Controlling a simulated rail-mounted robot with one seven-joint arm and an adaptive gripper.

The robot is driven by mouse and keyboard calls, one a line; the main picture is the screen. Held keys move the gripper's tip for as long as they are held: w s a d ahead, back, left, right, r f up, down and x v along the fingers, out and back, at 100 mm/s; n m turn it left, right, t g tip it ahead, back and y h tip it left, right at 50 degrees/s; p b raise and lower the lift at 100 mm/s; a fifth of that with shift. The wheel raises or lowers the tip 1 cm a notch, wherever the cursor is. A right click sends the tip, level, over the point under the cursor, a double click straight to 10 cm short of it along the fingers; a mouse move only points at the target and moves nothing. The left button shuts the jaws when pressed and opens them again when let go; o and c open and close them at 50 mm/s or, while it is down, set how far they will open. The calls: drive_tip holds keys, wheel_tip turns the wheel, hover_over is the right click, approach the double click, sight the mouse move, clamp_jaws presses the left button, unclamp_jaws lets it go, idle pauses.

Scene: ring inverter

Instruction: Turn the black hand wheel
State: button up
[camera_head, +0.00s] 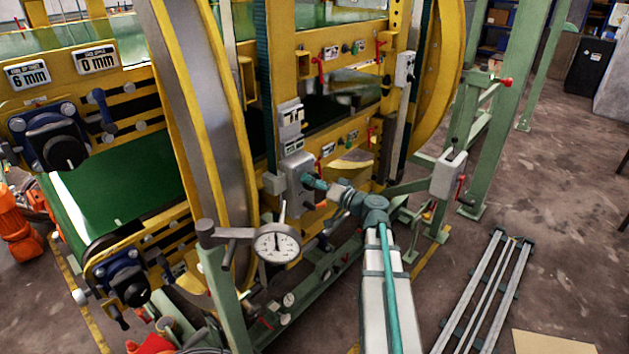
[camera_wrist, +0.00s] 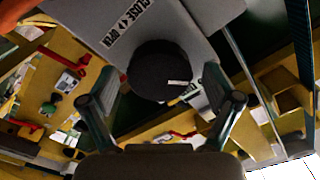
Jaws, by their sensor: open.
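The black hand wheel (camera_wrist: 160,72) shows in the wrist view as a round knob with a small white mark. It sits on a grey box (camera_wrist: 190,30) labelled "CLOSE" and "OPEN" with a double arrow. My gripper (camera_wrist: 162,82) is open, with one finger on each side of the wheel. I cannot tell whether the fingers touch it. In the head view, my gripper (camera_head: 314,186) is at the front of the grey box (camera_head: 294,170) on the yellow machine. The wheel there is largely hidden by my gripper.
A dial gauge (camera_head: 277,244) on a green post stands left of my arm. Other black knobs (camera_head: 62,152) sit on blue mounts at the left. A grey switch box (camera_head: 448,174) is at the right. Open floor (camera_head: 560,210) lies further right, with metal rails (camera_head: 485,290) on it.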

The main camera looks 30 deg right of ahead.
drive_tip(key=c, duration=1.1)
drive_tip(key=shift+c, duration=0.2)
drive_tip(key=shift+m+b, duration=0.3)
drive_tip(key=shift+f+m+b, duration=0.15)
drive_tip(key=shift+m+b, duration=1.35)
drive_tip(key=shift+m, duration=0.5)
drive_tip(key=m, duration=0.3)
drive_tip(key=shift+m+b, duration=0.3)
drive_tip(key=shift+m, duration=1.5)
